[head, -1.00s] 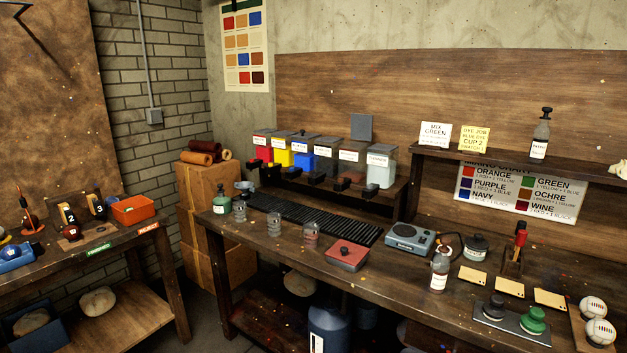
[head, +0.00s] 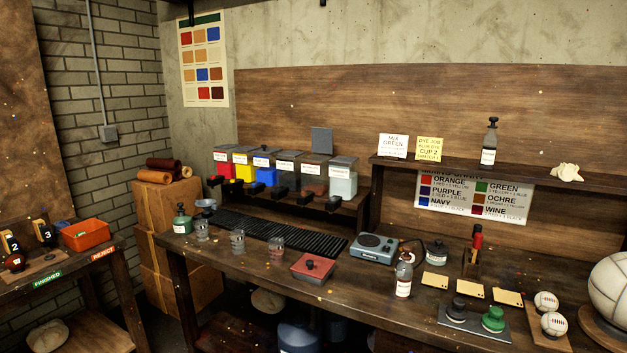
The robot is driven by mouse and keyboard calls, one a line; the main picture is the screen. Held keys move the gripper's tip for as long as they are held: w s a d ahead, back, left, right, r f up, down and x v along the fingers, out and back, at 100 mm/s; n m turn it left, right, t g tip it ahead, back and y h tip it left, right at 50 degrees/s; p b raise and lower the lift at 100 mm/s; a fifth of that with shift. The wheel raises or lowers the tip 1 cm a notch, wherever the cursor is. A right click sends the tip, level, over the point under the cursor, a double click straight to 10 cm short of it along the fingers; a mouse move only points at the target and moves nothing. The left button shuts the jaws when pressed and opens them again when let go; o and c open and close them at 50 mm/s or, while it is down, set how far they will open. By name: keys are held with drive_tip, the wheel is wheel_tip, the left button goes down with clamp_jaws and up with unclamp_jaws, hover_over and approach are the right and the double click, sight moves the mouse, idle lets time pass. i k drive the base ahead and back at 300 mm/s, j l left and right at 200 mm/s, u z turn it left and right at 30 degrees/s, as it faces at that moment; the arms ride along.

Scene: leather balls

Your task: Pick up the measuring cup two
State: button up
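Three clear measuring cups stand in a row on the workbench, left of the red-lidded box: a left cup (head: 202,231), a middle cup (head: 237,241) and a right cup (head: 277,245). They are upright and look empty. Their markings are too small to read, so I cannot tell which is cup two. A yellow note (head: 429,149) on the shelf mentions a dye job and cup 2. My gripper is not in view.
The workbench (head: 240,274) also carries a black grate (head: 290,234), a red-lidded box (head: 312,268), a scale (head: 376,248), a bottle (head: 404,274) and a green bottle (head: 182,220). Colour dispensers (head: 265,172) stand behind. A side table (head: 75,276) is at left.

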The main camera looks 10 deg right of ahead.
sight(276, 252)
drive_tip(key=i+j+u, duration=0.15)
drive_tip(key=i+u, duration=0.2)
drive_tip(key=i, duration=0.35)
drive_tip(key=i+u, duration=0.35)
drive_tip(key=i, duration=0.3)
drive_tip(key=i+l+u, duration=0.35)
drive_tip(key=i, duration=0.35)
